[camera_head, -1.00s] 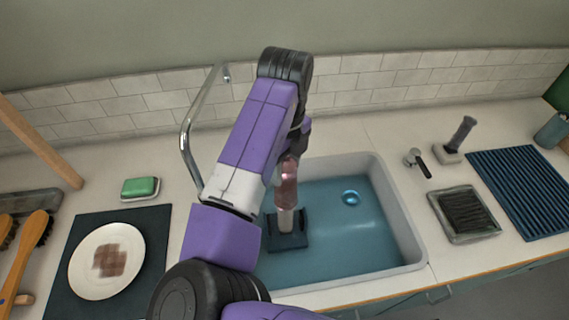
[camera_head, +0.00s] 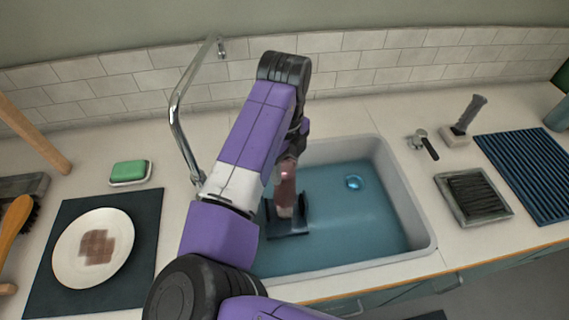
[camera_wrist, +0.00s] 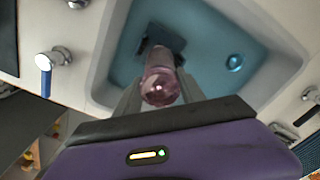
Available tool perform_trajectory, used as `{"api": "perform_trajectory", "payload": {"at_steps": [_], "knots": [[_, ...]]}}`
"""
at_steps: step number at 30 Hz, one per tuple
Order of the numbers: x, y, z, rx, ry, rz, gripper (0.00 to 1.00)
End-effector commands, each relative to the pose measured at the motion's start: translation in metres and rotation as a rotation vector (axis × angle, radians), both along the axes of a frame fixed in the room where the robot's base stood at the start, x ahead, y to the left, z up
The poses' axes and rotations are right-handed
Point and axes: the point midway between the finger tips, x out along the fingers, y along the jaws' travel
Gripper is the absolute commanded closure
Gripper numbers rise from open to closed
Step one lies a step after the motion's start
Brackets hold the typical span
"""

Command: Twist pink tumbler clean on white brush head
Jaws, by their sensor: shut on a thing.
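The pink tumbler (camera_head: 285,188) is see-through and upside down in the sink, held by my gripper (camera_wrist: 160,92). In the wrist view the tumbler (camera_wrist: 160,84) sits between my two fingers, its rounded bottom toward the camera. My gripper is shut on it. Directly below stands a dark brush base (camera_head: 288,230) on the sink floor, with upright parts beside the tumbler. The tumbler's mouth is down at the brush and appears to cover the white brush head, which is mostly hidden. I cannot tell how deep the brush goes inside.
The sink (camera_head: 400,205) has blue water or floor and a shiny drain (camera_head: 354,182). A faucet (camera_head: 178,120) arches on the left.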

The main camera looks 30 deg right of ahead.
Motion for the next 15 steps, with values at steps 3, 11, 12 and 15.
{"api": "perform_trajectory", "payload": {"at_steps": [3,11,12,15], "knots": [[0.000,0.000,-0.013,0.000,-0.001,0.001,1.00],[0.000,0.000,-0.033,-0.001,0.001,0.001,1.00],[0.000,0.000,-0.037,-0.001,0.001,0.001,1.00],[0.000,0.000,-0.045,-0.001,0.000,0.001,1.00]]}}
